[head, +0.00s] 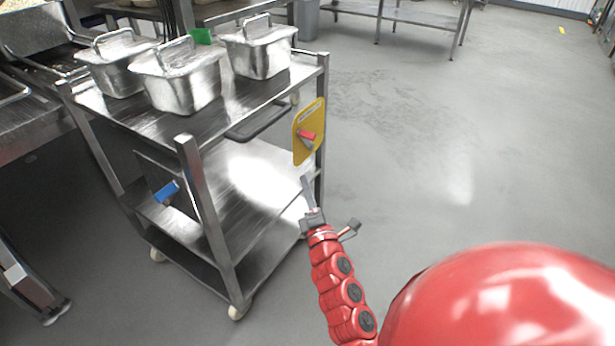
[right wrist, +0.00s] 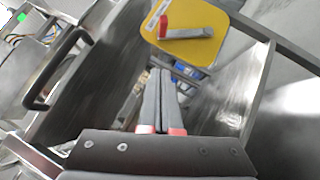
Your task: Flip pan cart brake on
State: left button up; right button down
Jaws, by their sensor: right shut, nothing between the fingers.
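The steel pan cart (head: 190,140) stands at the left of the head view, with three lidded pans on its top shelf. A yellow plate (head: 299,145) with a red-tipped lever (head: 307,138) is fixed on its right side. In the right wrist view the yellow plate (right wrist: 172,52) is at the top, and its lever (right wrist: 187,33) lies roughly level, red end at left. My right gripper (head: 306,185) is just below the plate, apart from the lever. It also shows in the right wrist view (right wrist: 160,78), with its fingers together and empty. My left gripper is not in view.
A blue-handled part (head: 166,192) is on the cart's near left side. A black push handle (head: 258,122) sticks out under the top shelf. A steel counter (head: 35,125) stands at the left, a steel table (head: 410,15) at the back. The floor right of the cart is clear.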

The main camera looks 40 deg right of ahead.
jog(key=b, duration=0.1)
send_near(302, 136)
jog(key=w+a, duration=0.1)
jog(key=w, duration=0.3)
jog(key=shift+w+d+r, duration=0.2)
jog(key=shift+d+r, duration=0.1)
jog(key=shift+d, duration=0.2)
jog(key=shift+w+d+r, duration=0.2)
jog(key=shift+d+r, duration=0.05)
jog(key=shift+d, duration=0.25)
jog(key=shift+w+d+r, duration=0.15)
jog(key=shift+d+r, duration=0.15)
jog(key=shift+d, duration=0.2)
